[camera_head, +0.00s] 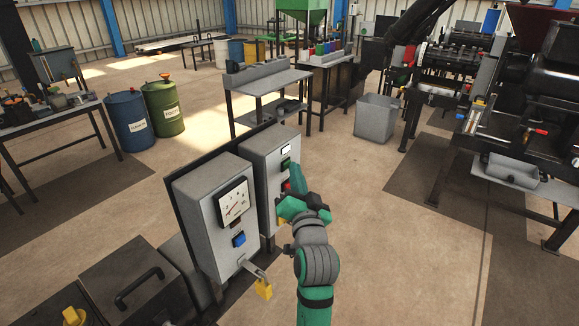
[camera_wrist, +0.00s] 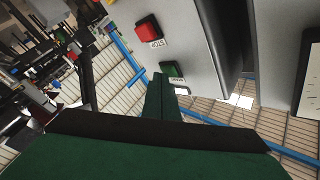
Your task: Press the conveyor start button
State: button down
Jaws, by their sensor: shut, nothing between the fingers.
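The green start button (camera_wrist: 172,69) sits on a grey control box (camera_wrist: 215,30), with a START label beside it in the wrist view. The red stop button (camera_wrist: 148,29) is on the same face, apart from it. In the head view the control box (camera_head: 265,147) stands right of a second box; its green button (camera_head: 285,164) is just above my fingertips. My gripper (camera_head: 292,168) is green, shut and empty, close in front of the panel. In the wrist view its fingertips (camera_wrist: 160,78) overlap the button's left edge; I cannot tell whether they touch it.
A dark lidded case (camera_head: 105,285) lies at lower left. The floor right of my arm is clear.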

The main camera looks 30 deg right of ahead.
jog(key=shift+s, duration=0.1)
jog(key=shift+s+d, duration=0.3)
jog(key=shift+s, duration=0.4)
jog(key=s, duration=0.1)
jog(key=s+d, duration=0.1)
jog(key=s, duration=0.1)
jog(key=s+d, duration=0.1)
jog(key=shift+s, duration=0.3)
dwell(0.8)
